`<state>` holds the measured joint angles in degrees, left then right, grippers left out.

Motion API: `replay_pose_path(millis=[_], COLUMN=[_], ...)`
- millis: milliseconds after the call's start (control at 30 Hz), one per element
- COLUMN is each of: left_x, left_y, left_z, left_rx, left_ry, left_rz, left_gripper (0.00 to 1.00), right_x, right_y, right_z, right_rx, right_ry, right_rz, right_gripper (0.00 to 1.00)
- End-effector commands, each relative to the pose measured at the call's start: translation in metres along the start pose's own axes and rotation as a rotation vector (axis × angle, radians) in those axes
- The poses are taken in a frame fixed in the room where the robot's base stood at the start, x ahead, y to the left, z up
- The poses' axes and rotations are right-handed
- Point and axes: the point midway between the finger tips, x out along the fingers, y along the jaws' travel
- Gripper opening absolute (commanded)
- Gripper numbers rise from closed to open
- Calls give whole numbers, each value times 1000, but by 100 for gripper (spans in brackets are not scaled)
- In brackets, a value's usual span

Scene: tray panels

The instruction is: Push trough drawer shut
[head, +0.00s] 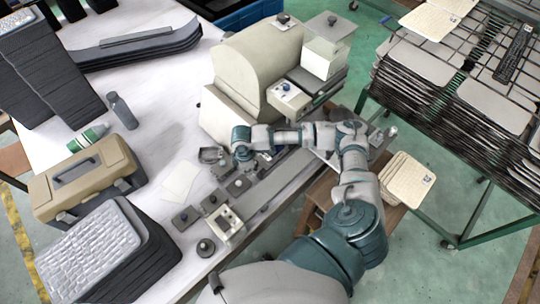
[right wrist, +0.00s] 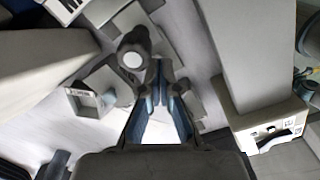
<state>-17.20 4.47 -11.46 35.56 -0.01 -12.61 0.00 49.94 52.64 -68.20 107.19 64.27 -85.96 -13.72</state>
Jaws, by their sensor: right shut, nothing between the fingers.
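No drawer is plainly recognisable. A small grey open-topped piece (head: 211,155), which may be the trough drawer, sits at the foot of the large cream machine (head: 255,62). In the right wrist view a small open grey box (right wrist: 92,101) lies left of the fingers; I cannot tell if it is the same piece. My right gripper (head: 243,157) is low beside the machine, mostly hidden under its own wrist in the head view. In the right wrist view its fingers (right wrist: 166,100) are together and empty, close to a dark knob with a pale top (right wrist: 133,62). My left gripper is out of view.
Several dark blocks with knobs and a pale box (head: 225,222) stand in front of the machine. A long grey rail (head: 262,196) runs along the table edge. A tan toolbox (head: 88,178) and dark stacked panels stand left. A wire rack (head: 465,110) is at right.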

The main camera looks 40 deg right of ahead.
Motion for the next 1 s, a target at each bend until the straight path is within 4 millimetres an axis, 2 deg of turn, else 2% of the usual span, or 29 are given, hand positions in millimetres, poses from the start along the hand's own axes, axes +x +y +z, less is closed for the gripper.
replay_pose_path(millis=[1000], left_x=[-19], left_y=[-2], left_z=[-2], left_rx=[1], left_ry=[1], left_rz=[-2], left_gripper=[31], right_x=[-1], right_y=[20], right_z=[36], right_rx=[2], right_ry=[-1], right_rz=[0], right_gripper=[0])
